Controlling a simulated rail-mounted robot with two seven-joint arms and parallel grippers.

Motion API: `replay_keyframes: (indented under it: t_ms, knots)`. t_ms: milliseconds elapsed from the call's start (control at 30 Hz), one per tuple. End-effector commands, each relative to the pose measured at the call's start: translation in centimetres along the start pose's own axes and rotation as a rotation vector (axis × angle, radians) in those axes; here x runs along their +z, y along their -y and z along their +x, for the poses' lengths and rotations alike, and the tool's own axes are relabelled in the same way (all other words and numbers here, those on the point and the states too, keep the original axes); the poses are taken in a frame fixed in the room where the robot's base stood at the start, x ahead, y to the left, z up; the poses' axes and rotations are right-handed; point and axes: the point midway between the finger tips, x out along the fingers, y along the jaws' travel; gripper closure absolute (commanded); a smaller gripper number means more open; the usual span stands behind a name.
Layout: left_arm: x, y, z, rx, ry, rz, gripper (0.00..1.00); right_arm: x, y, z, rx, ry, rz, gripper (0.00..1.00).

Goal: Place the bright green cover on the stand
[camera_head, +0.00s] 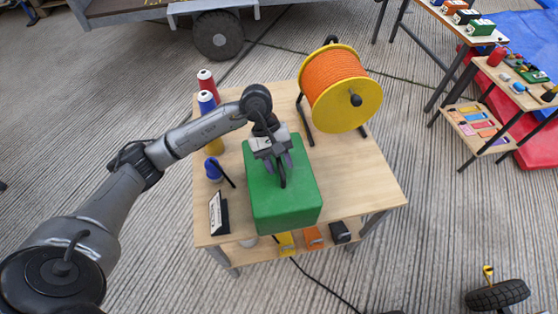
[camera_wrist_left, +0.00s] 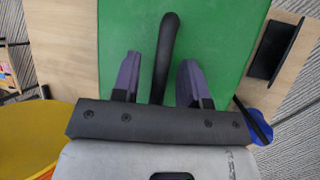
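The bright green cover (camera_head: 280,205) is a box with a black arched handle on top. It sits on the front middle of the wooden table (camera_head: 365,185); its top and handle (camera_wrist_left: 168,45) also show in the left wrist view. My left gripper (camera_head: 272,165) is over the cover. Its two fingers (camera_wrist_left: 157,85) are apart, one on each side of the handle, and do not appear clamped on it. I cannot tell which thing is the stand, or whether something is under the cover. My right gripper is not in view.
An orange cable reel (camera_head: 333,84) with yellow flanges stands at the table's back right. Red and blue spools (camera_head: 207,101) stand at the left edge. A small black holder (camera_head: 218,214) is left of the cover. The lower shelf holds several small boxes (camera_head: 313,237). The tabletop's right side is clear.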

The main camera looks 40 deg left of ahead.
Motion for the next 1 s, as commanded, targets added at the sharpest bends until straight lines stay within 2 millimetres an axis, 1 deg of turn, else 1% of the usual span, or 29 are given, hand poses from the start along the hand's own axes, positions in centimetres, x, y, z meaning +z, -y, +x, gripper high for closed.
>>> replay_keyframes:
  t_ms: [167,300,367,467,700,900,1000]
  knots:
    - [0.0,0.0,0.0,0.0,0.0,0.0,0.6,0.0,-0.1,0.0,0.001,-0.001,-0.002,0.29]
    - [0.2,-0.1,-0.6,0.0,-0.001,0.0,0.6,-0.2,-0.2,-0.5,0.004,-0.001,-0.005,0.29]
    - [0.2,-0.1,-1.5,0.001,-0.002,0.0,0.6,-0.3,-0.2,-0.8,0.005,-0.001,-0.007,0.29]
    - [0.2,-0.1,-3.2,0.002,-0.003,0.0,0.6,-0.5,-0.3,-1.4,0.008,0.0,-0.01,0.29]
    - [0.2,-0.1,-7.8,0.001,-0.003,-0.001,0.6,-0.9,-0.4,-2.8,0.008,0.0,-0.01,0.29]
    - [0.2,-0.1,-10.6,0.001,-0.001,-0.001,0.6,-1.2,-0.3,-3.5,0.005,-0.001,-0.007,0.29]
    - [0.1,-0.1,-11.4,0.0,0.0,-0.001,0.6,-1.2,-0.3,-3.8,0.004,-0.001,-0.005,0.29]
